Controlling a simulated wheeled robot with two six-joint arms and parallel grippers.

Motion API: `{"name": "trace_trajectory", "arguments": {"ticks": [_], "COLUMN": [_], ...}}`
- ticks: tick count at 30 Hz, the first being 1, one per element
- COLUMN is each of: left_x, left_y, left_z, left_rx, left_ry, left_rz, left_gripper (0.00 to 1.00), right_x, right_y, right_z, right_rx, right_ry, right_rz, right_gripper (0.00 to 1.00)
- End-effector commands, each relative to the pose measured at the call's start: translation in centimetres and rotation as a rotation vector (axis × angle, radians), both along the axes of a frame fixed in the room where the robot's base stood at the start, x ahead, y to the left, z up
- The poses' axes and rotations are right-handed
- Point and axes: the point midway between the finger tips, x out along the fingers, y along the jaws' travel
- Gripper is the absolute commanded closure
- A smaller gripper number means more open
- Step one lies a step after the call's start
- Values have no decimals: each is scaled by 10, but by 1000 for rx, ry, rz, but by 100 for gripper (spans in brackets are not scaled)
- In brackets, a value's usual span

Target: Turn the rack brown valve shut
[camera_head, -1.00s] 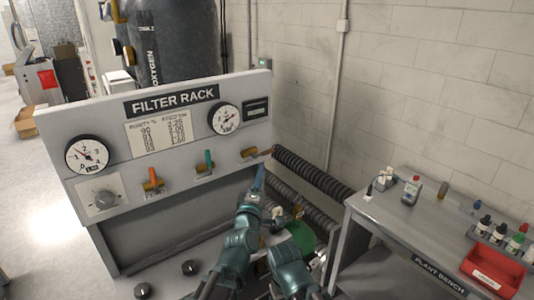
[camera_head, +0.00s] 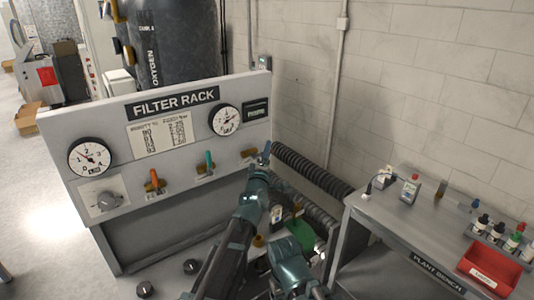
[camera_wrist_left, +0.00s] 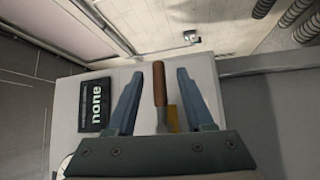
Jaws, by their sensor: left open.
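The filter rack's brown valve (camera_head: 248,153) is at the right end of the panel, below the small dark display. Its brown handle (camera_wrist_left: 159,85) stands between my left gripper's fingers in the left wrist view. My left gripper (camera_wrist_left: 158,76) is open, with a finger on each side of the handle and a visible gap to both. In the head view my left gripper (camera_head: 263,155) covers most of the handle. My right arm's wrist (camera_head: 290,255) is low in front of the rack; its fingers cannot be made out clearly.
A teal-handled valve (camera_head: 207,163) and an orange-handled valve (camera_head: 154,182) sit further left on the panel. Black corrugated hoses (camera_head: 310,170) run just right of the rack. The plant bench (camera_head: 400,222) with bottles and a red bin (camera_head: 490,270) stands at the right.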

Motion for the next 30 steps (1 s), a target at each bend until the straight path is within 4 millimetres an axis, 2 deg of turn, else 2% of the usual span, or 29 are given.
{"name": "trace_trajectory", "arguments": {"ticks": [5,14,30], "left_x": [0,0,0], "left_y": [0,0,0], "left_z": [0,0,0], "left_rx": [0,0,0], "left_ry": [0,0,1], "left_rz": [0,0,-1], "left_gripper": [47,100,100], "right_x": [0,0,0], "right_y": [0,0,0], "right_z": [0,0,0], "right_rx": [0,0,0], "right_ry": [0,0,0], "right_rz": [0,0,0], "right_gripper": [21,21,21]}}
